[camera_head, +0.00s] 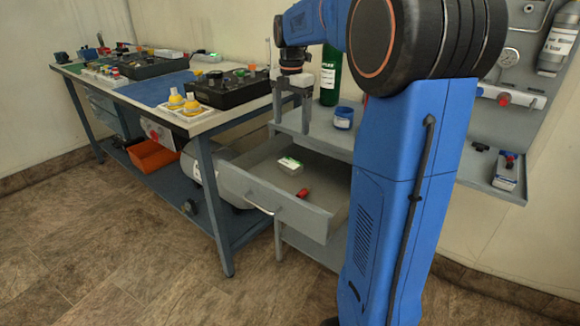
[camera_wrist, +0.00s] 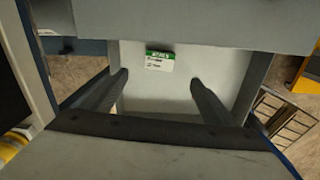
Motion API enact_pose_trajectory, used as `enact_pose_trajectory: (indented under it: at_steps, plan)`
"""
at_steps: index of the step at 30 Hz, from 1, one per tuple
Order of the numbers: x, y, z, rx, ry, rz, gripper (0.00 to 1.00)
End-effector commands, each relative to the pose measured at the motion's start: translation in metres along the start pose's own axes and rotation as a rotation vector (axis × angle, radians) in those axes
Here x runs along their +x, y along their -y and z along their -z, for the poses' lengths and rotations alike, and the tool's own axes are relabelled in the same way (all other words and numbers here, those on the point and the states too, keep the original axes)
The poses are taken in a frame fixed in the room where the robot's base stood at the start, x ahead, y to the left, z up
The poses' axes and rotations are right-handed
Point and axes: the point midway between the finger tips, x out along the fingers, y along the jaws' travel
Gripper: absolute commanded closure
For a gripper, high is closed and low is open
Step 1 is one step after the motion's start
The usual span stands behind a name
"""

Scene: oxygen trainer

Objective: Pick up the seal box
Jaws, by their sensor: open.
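The seal box appears to be the small white box with a green end (camera_head: 290,163), lying flat in the open grey drawer (camera_head: 270,196). It also shows in the wrist view (camera_wrist: 160,62), beyond the fingertips and between their lines. My gripper (camera_head: 292,124) points down above the drawer, near the edge of the workbench. In the wrist view my gripper (camera_wrist: 158,78) has its two fingers spread wide with nothing between them. It is apart from the box.
A small red item (camera_head: 303,193) lies in the drawer to the right of the box. A blue-lidded jar (camera_head: 343,118) and a green bottle (camera_head: 330,75) stand on the cabinet top above. The workbench (camera_head: 215,122) at left holds yellow-capped parts (camera_head: 184,102) and a black console (camera_head: 228,90).

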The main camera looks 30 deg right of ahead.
Motion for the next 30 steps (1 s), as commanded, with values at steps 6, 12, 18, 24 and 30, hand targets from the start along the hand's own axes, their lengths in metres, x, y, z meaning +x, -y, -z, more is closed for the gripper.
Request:
enact_pose_trajectory:
  at_steps: [6,12,18,24,30]
  plan:
    - [0.04,0.001,0.001,0.001,-0.002,0.002,0.2]
    - [0.073,0.001,0.001,0.001,-0.001,0.002,0.2]
    - [0.092,0.0,0.0,0.001,0.0,0.0,0.2]
    - [0.106,0.0,0.001,0.002,-0.001,0.002,0.2]
    - [0.133,0.0,0.0,0.001,-0.001,0.001,0.2]
